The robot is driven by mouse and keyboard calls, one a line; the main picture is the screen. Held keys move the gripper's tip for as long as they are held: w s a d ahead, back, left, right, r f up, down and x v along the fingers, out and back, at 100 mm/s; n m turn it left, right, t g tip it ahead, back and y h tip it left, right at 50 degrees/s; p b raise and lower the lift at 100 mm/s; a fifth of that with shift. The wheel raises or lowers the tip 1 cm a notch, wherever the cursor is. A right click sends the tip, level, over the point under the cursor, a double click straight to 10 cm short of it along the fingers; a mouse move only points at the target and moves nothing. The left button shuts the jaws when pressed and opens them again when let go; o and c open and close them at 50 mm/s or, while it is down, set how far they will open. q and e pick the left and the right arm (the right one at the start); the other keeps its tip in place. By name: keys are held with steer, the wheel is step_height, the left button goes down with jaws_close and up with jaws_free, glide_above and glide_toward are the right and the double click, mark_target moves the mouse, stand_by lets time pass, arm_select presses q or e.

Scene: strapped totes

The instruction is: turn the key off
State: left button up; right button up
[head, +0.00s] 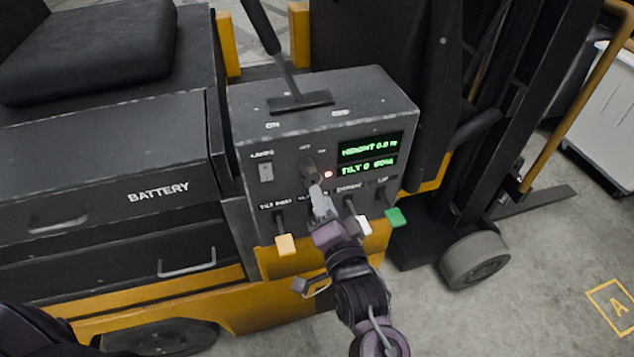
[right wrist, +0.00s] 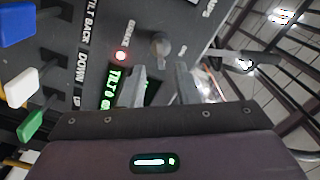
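The key switch (head: 308,165) is on the front of the dark control panel (head: 325,105), below small labels I cannot read surely. A red light (head: 328,174) glows beside it. My right gripper (head: 316,189) is just below the key in the head view and partly covers the panel. In the right wrist view the key (right wrist: 160,46) shows just beyond and between the fingertips of the right gripper (right wrist: 160,68). These fingers are apart, with nothing visible held between them. My left gripper is out of view.
Green displays (head: 369,157) are right of the key. A lamp switch (head: 265,171) is to its left. An orange lever (head: 286,244), white lever (head: 364,226) and green lever (head: 396,217) stick out below, close to my right arm. A blue lever (right wrist: 16,24) shows in the wrist view.

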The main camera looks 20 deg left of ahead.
mark_target(312, 179)
steer(key=p+x, duration=0.1)
steer(key=x, duration=0.3)
steer(key=shift+w+a, duration=0.2)
steer(key=shift+a, duration=0.1)
steer(key=shift+c, duration=0.3)
jaws_close()
